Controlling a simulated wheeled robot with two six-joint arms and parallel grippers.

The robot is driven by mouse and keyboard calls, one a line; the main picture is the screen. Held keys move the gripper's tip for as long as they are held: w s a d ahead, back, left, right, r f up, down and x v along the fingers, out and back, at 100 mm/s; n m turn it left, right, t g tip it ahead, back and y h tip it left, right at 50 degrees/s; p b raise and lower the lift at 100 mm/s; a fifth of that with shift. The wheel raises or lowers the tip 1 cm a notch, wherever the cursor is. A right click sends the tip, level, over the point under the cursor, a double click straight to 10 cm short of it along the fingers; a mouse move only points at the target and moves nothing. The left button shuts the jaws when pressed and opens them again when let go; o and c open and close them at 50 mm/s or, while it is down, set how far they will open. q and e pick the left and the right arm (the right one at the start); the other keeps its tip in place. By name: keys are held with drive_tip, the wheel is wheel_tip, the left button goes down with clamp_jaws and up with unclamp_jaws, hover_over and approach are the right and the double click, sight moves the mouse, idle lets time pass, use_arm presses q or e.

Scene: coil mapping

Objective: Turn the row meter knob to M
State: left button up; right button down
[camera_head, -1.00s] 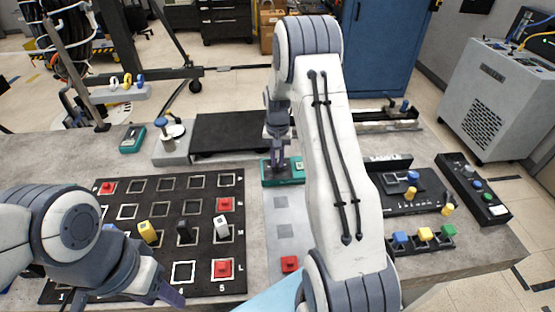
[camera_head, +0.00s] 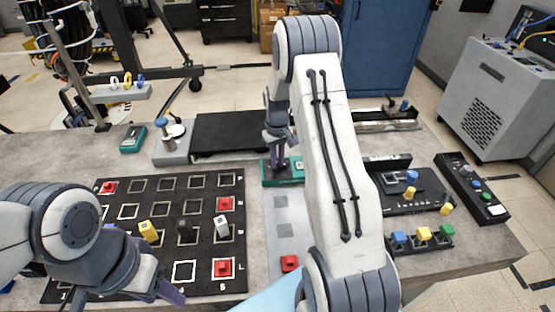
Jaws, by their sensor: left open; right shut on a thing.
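A teal meter box (camera_head: 296,172) stands behind the right part of the black grid board (camera_head: 240,256). My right gripper (camera_head: 279,158) reaches down onto its top from above and is shut, it appears on the knob. The knob is hidden by the fingers, and its pointer and markings cannot be read. My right forearm covers the area just right of the box. My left gripper (camera_head: 172,290) is open and empty, low over the front of the grid board. Another teal device (camera_head: 132,139) lies at the back left, apart from both grippers.
The grid board holds red blocks (camera_head: 224,204) and yellow, black and white pieces. A grey strip with a red block (camera_head: 289,263) lies right of it. A black plate (camera_head: 232,135) is behind. Control boxes (camera_head: 472,188) and coloured blocks (camera_head: 423,234) stand at the right.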

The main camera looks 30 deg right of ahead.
drive_tip(key=shift+r, duration=0.1)
drive_tip(key=c, duration=0.9)
unclamp_jaws()
drive_tip(key=shift+o, duration=0.2)
wheel_tip(320, 180, up, 10)
drive_tip(key=b, duration=0.1)
drive_tip(key=shift+r, duration=0.2)
drive_tip(key=shift+a, duration=0.1)
drive_tip(key=s+a+r+n, duration=0.2)
drive_tip(key=s+a+r, duration=0.15)
drive_tip(key=a, duration=0.65)
drive_tip(key=s+a+r+n, duration=0.2)
drive_tip(key=s+a, duration=0.3)
drive_tip(key=a, duration=0.6)
drive_tip(key=s+a+n, duration=0.2)
drive_tip(key=s+a, duration=0.2)
drive_tip(key=s, duration=0.6)
drive_tip(key=s+a+n+y, duration=0.1)
drive_tip(key=s+a, duration=0.3)
drive_tip(key=s, duration=0.7)
drive_tip(key=shift+s+a+n, duration=0.25)
drive_tip(key=shift+a+n, duration=0.15)
drive_tip(key=shift+n, duration=0.3)
